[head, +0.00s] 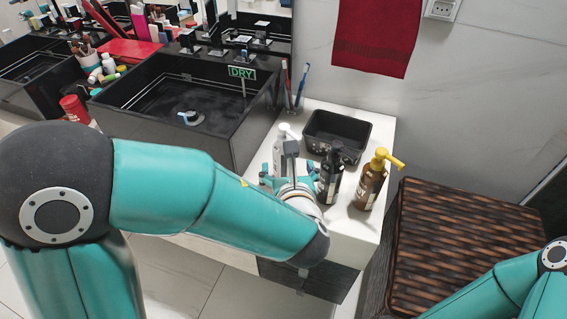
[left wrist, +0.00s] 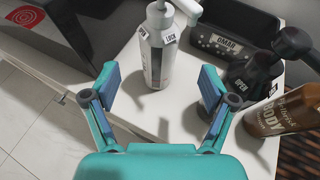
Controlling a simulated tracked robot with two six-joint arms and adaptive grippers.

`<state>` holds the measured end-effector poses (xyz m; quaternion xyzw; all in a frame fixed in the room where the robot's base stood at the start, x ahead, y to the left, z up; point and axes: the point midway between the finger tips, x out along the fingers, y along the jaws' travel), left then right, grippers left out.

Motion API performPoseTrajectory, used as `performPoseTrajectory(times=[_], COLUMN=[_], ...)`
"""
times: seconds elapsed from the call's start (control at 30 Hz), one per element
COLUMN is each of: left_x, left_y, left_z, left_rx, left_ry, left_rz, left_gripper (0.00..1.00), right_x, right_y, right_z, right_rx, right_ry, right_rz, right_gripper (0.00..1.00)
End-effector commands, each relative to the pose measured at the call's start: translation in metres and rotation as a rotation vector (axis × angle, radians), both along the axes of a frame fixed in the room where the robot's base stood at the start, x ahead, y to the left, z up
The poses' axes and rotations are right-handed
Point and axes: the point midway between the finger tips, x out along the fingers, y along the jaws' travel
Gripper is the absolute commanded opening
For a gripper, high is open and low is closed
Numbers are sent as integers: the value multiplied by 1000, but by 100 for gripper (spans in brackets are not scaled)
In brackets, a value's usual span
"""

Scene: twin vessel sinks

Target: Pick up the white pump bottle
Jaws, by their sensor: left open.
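The white pump bottle (head: 281,148) stands upright on the white counter (head: 376,165), beside the black sink. My left gripper (head: 277,178) is just in front of it and hides its lower part in the head view. In the left wrist view the bottle (left wrist: 160,62) stands ahead of the open fingers, slightly left of the middle between them, and no finger touches it. The left gripper (left wrist: 163,95) is open and empty. My right arm shows at the lower right of the head view, but its gripper is out of frame.
A dark pump bottle (head: 329,177) and a brown bottle with a yellow pump (head: 371,181) stand close on the right. A black tray (head: 337,133) is behind them. The black sink (head: 196,107) is on the left. A woven brown hamper (head: 462,235) stands right of the counter.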

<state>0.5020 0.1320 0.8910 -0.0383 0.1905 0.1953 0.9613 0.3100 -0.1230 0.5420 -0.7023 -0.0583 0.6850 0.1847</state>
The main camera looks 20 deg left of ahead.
Motion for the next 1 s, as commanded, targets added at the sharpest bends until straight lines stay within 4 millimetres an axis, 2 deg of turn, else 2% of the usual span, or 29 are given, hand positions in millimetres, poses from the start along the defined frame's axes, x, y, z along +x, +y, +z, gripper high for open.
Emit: performPoseTrajectory(times=[0.1,0.37,0.7,1.0], left_x=[16,31,68,72], left_y=[8,14,31,32], left_z=[-8,-13,-25,-26], left_rx=[-1,-1,-1,-1], left_ry=[3,3,3,2], left_rz=[3,1,3,1], left_gripper=[84,84,84,83], right_x=[0,0,0,0], right_y=[0,0,0,0], right_z=[0,1,6,6], right_rx=[0,0,0,0], right_ry=[0,0,0,0], right_rz=[0,0,0,0], right_gripper=[51,51,51,51])
